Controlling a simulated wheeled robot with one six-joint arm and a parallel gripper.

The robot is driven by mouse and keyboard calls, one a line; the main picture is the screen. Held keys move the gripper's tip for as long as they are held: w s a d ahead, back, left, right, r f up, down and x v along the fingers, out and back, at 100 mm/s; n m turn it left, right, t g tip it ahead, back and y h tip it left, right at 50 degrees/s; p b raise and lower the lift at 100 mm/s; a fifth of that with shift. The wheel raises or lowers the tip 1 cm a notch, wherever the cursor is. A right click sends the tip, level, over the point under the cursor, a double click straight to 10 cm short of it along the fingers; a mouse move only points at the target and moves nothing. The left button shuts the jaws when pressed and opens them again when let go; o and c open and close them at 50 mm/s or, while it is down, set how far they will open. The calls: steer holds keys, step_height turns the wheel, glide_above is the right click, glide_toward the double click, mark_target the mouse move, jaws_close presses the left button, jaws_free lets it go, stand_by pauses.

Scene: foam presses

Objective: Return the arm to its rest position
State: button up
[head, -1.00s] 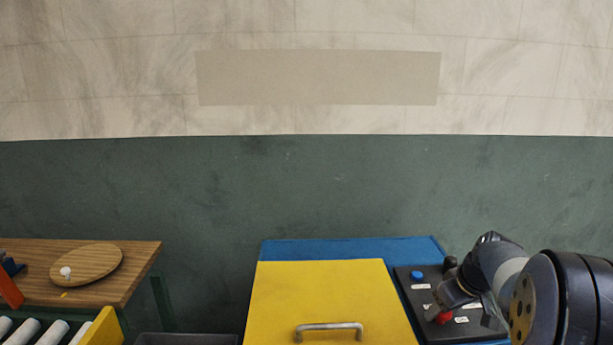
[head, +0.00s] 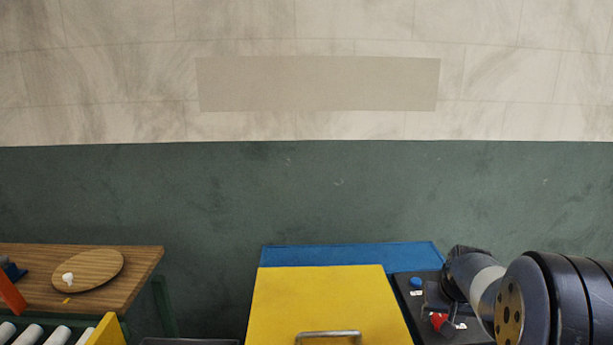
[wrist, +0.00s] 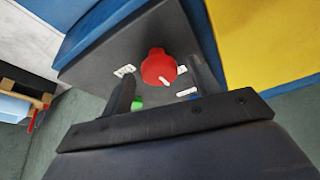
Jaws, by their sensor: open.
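My gripper (wrist: 163,76) is open above the dark control panel (wrist: 100,64). In the wrist view its two fingers stand on either side of a red knob (wrist: 158,66) with a white mark. I cannot tell whether they touch it. In the head view the gripper (head: 437,300) is partly hidden by my own wrist, and the red knob (head: 439,321) shows just below it. A blue button (head: 416,282) is on the panel behind. A green button (wrist: 137,103) shows beside the left finger in the wrist view.
A yellow lid (head: 325,300) with a metal handle (head: 330,334) lies left of the panel on a blue machine (head: 340,257). A wooden table (head: 135,270) with a round board (head: 95,270) and a roller conveyor (head: 30,334) stand at far left.

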steer(key=shift+a+m+g+h, duration=0.15)
steer(key=shift+m+h, duration=0.4)
steer(key=shift+m, duration=0.95)
steer(key=shift+m+g+h, duration=0.25)
steer(key=shift+m+h, duration=0.3)
steer(key=shift+m, duration=0.95)
steer(key=shift+v, duration=1.25)
steer(key=shift+b, duration=0.4)
